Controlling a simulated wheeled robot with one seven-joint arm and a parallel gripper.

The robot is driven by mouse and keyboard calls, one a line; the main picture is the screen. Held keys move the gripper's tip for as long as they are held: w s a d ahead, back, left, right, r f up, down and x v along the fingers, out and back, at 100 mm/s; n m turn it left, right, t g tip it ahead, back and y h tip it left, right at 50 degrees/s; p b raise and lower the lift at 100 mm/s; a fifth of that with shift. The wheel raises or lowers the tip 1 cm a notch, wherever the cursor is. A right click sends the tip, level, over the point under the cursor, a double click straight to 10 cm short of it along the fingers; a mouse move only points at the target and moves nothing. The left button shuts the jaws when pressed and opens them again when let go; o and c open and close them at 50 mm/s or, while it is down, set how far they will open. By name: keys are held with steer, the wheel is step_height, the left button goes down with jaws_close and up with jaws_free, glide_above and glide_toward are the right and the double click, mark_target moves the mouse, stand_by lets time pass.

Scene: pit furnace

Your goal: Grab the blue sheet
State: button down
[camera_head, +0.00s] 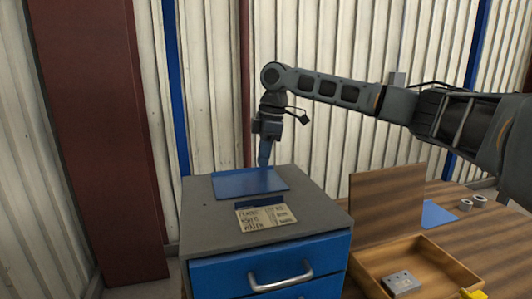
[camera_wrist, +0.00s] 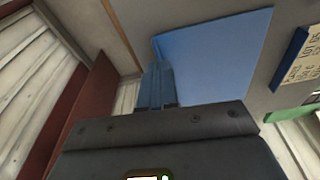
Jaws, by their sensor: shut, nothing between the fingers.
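A flat blue sheet (camera_head: 255,184) lies on the grey top of the blue-drawered cabinet (camera_head: 205,225). It also shows in the wrist view (camera_wrist: 222,60). My gripper (camera_head: 264,163) points down at the far edge of this sheet, with its blue fingers closed together and nothing held. In the wrist view the fingers (camera_wrist: 157,70) overlap the sheet's left edge. I cannot tell whether the fingertips touch it. A second, smaller blue sheet (camera_head: 437,214) lies on the wooden table to the right.
A card with writing (camera_head: 264,217) lies in front of the sheet on the cabinet. Right of it are an upright wooden board (camera_head: 385,203), an open wooden box (camera_head: 440,256) with a grey block (camera_head: 401,282), and small grey rolls (camera_head: 466,205). A corrugated wall stands behind.

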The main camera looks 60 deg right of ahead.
steer(key=shift+a+f, duration=0.15)
steer(key=shift+f, duration=0.3)
steer(key=shift+s, duration=0.25)
steer(key=s+d+p, duration=0.1)
steer(key=s+d, duration=0.5)
steer(key=s, duration=0.2)
steer(key=shift+s+d+p, duration=0.2)
steer(key=shift+p, duration=0.15)
steer(key=shift+w+r+p, duration=0.1)
steer(key=shift+r+p, duration=0.6)
steer(key=shift+p, duration=0.1)
steer(key=shift+w, duration=0.1)
